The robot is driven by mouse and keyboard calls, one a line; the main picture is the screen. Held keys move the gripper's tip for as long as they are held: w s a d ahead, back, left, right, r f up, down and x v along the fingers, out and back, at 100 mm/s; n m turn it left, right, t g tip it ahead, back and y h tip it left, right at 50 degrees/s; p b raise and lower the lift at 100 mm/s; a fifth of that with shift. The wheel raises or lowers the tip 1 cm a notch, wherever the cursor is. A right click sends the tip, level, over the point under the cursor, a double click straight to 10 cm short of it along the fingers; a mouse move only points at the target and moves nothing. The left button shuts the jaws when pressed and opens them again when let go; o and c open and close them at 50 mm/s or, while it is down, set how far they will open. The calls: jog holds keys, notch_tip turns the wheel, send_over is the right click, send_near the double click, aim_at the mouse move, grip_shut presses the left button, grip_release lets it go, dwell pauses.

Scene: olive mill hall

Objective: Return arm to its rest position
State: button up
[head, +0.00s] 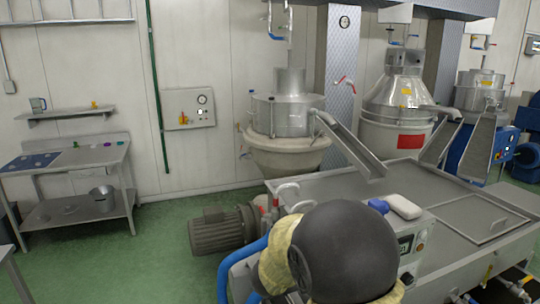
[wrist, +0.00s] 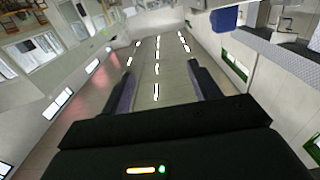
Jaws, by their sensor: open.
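My gripper (wrist: 161,70) shows in the wrist view with its two dark fingers wide apart and nothing between them. Behind the gap are a pale ceiling and rows of bright lamps, far off. The scene looks tilted in that view. In the head view, a dark rounded link of my arm fills the bottom middle, in front of the steel machine; the gripper itself does not show there.
A steel machine (head: 350,190) with a flat top stands close ahead; a blue object (head: 379,206) and a white object (head: 404,207) lie on it. A motor (head: 222,230) sits at its left. A steel table (head: 100,155) stands at the left wall. Green floor between them is clear.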

jog(key=w+a+f+n+t+y, duration=0.1)
jog(key=w+f+n+t+y, duration=0.2)
jog(key=w+n+t+y, duration=0.3)
jog(key=s+a+f+n+g+y+b, duration=0.15)
jog(key=s+a+f+n+y, duration=0.3)
jog(key=f+y, duration=0.45)
jog(key=s+f+n+g+y, duration=0.1)
jog(key=s+g, duration=0.3)
jog(key=s, duration=0.4)
jog(key=s+d+f+n+g+y, duration=0.1)
jog(key=s+f+g, duration=0.3)
jog(key=s, duration=0.4)
jog(key=shift+s+d+f+n, duration=0.2)
jog(key=shift+d+f+n, duration=0.1)
jog(key=shift+n, duration=0.45)
